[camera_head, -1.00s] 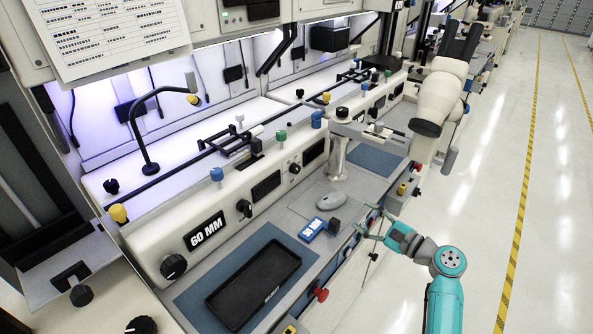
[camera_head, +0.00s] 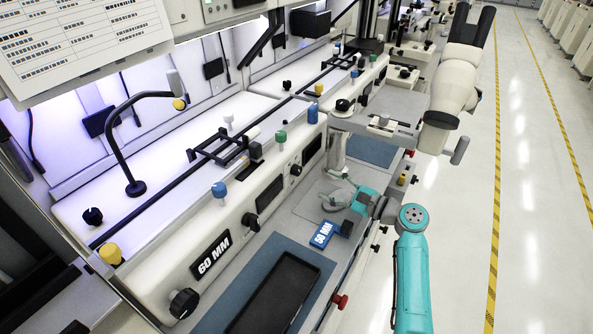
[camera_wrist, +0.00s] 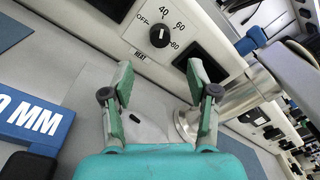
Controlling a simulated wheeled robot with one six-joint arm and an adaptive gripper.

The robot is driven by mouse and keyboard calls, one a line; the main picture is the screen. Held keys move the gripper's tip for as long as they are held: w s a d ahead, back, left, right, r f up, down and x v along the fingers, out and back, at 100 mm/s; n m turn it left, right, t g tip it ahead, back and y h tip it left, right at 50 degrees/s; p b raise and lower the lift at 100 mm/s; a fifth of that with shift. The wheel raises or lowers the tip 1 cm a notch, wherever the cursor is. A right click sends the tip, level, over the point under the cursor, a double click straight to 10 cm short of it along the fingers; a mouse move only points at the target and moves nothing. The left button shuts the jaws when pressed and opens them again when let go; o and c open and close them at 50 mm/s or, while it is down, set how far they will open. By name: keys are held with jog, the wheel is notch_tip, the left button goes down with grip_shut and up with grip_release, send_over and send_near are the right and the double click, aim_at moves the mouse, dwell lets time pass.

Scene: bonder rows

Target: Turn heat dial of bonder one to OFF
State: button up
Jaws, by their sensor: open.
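The heat dial (camera_wrist: 159,36) is a round black knob on the white front panel, marked OFF, 40, 60 and 80 with a HEAT label below. A pale mark shows on the knob; it looks upward, away from OFF, but its exact setting is hard to read. In the head view a black dial (camera_head: 296,170) sits between two dark windows and appears to be this one. My gripper (camera_wrist: 160,85) is open and empty, its two green fingers spread below and in front of the dial, apart from it. It also shows in the head view (camera_head: 336,188) over the worktop.
A blue 50 MM block (camera_head: 324,232) lies close to my gripper; part of it shows in the wrist view (camera_wrist: 32,115). A metal post (camera_wrist: 186,122) stands at the right finger. A black tray (camera_head: 277,293) lies on a blue mat.

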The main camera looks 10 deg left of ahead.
aim_at(299, 172)
jog(key=x, duration=0.9)
jog(key=shift+w+a, duration=0.1)
jog(key=shift+a, duration=0.3)
grip_shut()
